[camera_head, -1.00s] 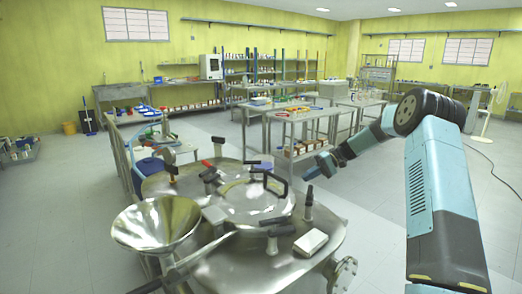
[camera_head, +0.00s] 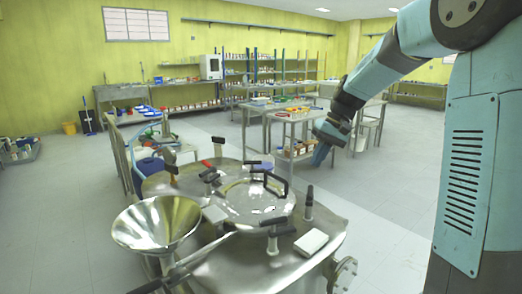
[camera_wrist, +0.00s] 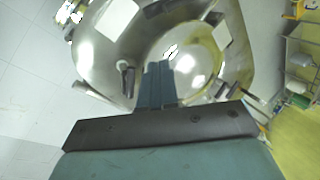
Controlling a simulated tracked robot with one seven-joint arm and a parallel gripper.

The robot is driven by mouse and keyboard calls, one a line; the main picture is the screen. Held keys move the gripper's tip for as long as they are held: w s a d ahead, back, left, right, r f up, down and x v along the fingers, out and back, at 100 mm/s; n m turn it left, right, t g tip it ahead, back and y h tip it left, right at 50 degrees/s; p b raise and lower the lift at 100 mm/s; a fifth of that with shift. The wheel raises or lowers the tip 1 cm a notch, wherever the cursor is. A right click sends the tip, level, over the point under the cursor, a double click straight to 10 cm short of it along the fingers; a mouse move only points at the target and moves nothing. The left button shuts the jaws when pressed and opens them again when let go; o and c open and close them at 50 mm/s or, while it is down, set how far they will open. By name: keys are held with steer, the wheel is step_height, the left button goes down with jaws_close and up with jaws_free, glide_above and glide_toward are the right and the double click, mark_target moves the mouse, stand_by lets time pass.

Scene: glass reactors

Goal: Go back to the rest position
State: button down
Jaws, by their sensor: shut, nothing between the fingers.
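My gripper (camera_head: 321,154) is shut and empty in the head view. It points down and hangs in the air beyond the right rear edge of the steel reactor lid (camera_head: 318,254), apart from it. My arm rises from the right side of the picture and bends down to the gripper. In the wrist view my gripper (camera_wrist: 157,72) shows as two blue-grey fingers held together, with the round reactor hatch (camera_wrist: 200,60) below and beyond them.
A steel funnel (camera_head: 158,226) stands at the front left of the reactor. Steel tables (camera_head: 290,118) with bottles stand behind. The floor at left (camera_head: 65,215) is clear.

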steer(key=s+d+r+t+h, duration=0.1)
steer(key=s+d+t+h, duration=0.1)
steer(key=s, duration=1.2)
steer(key=s+d+r+m+t+h, duration=0.1)
steer(key=s+d+t, duration=0.3)
steer(key=s, duration=1.1)
steer(key=shift+s+d+r+m+h, duration=0.3)
steer(key=shift+r+h, duration=0.4)
steer(key=shift+h, duration=0.2)
steer(key=shift+a, duration=0.1)
